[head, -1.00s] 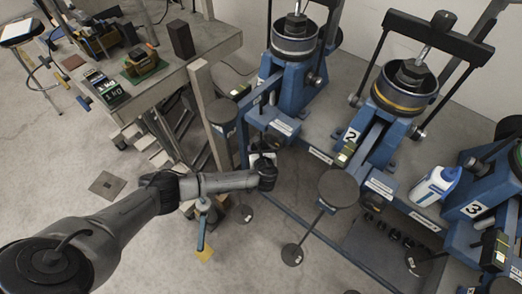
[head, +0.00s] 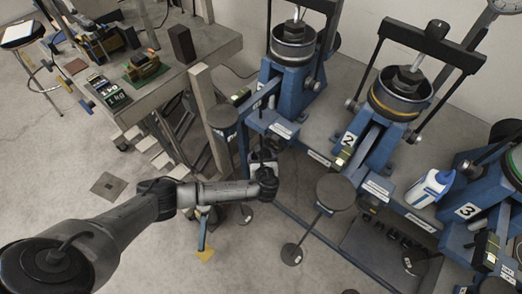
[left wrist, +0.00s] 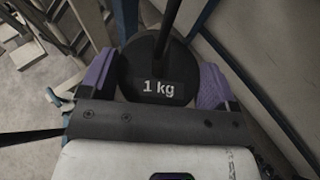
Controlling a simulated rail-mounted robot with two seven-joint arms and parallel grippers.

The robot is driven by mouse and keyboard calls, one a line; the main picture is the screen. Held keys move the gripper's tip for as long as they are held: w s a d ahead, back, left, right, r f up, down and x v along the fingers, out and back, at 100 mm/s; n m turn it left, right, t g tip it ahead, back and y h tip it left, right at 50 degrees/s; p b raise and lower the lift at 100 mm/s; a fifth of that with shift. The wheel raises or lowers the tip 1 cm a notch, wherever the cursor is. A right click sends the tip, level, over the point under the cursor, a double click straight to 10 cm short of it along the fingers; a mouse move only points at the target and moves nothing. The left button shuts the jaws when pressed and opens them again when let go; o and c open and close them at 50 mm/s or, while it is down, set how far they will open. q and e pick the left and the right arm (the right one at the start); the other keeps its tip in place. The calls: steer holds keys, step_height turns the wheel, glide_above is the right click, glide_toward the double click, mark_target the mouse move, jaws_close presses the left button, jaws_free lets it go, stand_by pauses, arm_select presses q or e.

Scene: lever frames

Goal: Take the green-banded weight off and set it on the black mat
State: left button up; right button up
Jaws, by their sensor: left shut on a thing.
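My left gripper (head: 263,164) is low beside the leftmost blue lever frame. In the left wrist view its purple-padded fingers (left wrist: 150,85) are shut on a round black weight (left wrist: 150,62) labelled "1 kg", one pad on each side. A dark rod (left wrist: 174,22) rises over the weight. I see no green band on its visible face. In the head view the weight is mostly hidden by my gripper. My right gripper is not in view.
The grey bench (head: 205,52) also holds a green mat (head: 147,72) with a brown object and a dark upright block (head: 182,44). Blue frames, one marked 2 (head: 347,139), line the right. A round dark pad (head: 336,191) on a post stands right of my gripper.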

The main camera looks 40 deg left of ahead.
arm_select(q)
steer(key=s+d+p, duration=0.3)
steer(key=s+d, duration=0.7)
steer(key=shift+d+r, duration=0.15)
steer(key=shift+r, duration=0.05)
steer(key=shift+r+p, duration=0.3)
steer(key=shift+p, duration=0.6)
stand_by(0.3)
steer(key=s+d+p, duration=0.4)
steer(key=s+d, duration=0.1)
steer(key=shift+d, duration=0.15)
stand_by(1.3)
stand_by(0.3)
